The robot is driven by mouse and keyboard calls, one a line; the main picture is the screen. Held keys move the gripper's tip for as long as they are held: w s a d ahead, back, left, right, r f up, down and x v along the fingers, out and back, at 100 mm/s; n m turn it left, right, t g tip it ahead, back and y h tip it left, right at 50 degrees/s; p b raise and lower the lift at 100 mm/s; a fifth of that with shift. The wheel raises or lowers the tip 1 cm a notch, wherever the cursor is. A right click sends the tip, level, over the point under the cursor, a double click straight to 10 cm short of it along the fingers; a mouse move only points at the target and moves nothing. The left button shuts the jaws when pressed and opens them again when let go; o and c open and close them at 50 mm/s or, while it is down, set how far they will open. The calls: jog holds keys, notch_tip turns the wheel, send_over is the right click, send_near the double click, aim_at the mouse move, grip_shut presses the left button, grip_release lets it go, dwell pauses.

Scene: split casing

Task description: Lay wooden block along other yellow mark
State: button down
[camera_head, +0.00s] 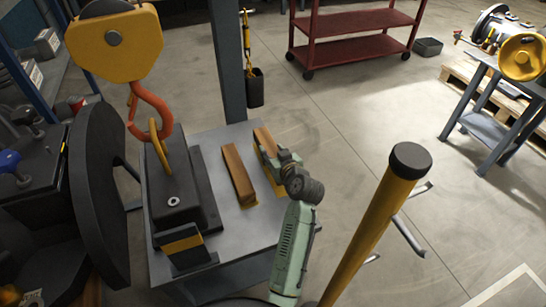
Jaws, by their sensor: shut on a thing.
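One wooden block (238,172) lies lengthwise on the grey table (233,230). A little yellow (249,206) shows at its near end. A second wooden block (265,139) is at the table's right side, roughly parallel to the first. A yellow strip (257,151) shows along its left side. My gripper (275,158) is shut on this second block at its near part. The gripper and wrist hide the block's near end and part of the strip. I cannot tell whether this block touches the table.
A dark casing (184,205) stands left of the blocks, under an orange hook (150,112) on a yellow hoist block (114,42). A blue-grey post (228,60) rises behind the table. A yellow post with a black cap (375,225) stands at right. A red cart (352,22) is behind.

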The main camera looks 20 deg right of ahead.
jog(key=shift+f, duration=1.7)
jog(key=shift+f, duration=0.1)
jog(key=c, duration=0.9)
grip_release()
jog(key=shift+c, duration=0.2)
jog(key=b+v, duration=0.1)
jog(key=v, duration=1.1)
